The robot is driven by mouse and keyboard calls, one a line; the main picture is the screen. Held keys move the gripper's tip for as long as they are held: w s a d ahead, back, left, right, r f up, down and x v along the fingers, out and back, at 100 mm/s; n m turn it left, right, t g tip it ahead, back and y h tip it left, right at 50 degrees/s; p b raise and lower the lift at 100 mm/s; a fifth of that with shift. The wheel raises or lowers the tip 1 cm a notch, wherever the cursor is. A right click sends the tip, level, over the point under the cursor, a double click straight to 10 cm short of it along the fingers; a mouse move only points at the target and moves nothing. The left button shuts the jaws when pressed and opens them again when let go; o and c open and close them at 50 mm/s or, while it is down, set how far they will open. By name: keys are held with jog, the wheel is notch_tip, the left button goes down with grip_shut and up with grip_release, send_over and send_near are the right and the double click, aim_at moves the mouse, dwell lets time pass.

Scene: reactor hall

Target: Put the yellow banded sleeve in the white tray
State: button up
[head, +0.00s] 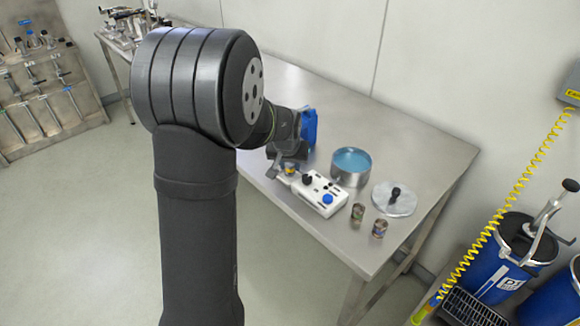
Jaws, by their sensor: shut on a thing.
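My gripper (289,164) is small and dark in the head view, partly hidden behind my arm. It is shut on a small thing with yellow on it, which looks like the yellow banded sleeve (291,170). The sleeve is low over the steel table, close to the left end of a white piece (310,203). This white piece may be the white tray; it carries black and blue knob-like parts and dark spots. I cannot tell whether the sleeve touches it.
Right of the gripper on the steel table (420,163) stand a round pot with a blue inside (350,167), a grey lid with a black knob (397,200) and two small metal cylinders (357,212) (379,229). Blue drums (497,270) and a yellow coiled hose (505,221) are beyond the table's right side.

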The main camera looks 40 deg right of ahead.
jog(key=shift+f, duration=0.6)
jog(key=shift+f, duration=0.1)
jog(key=o, duration=0.7)
jog(key=shift+o, duration=0.2)
jog(key=v, duration=1.2)
jog(key=shift+s, duration=0.1)
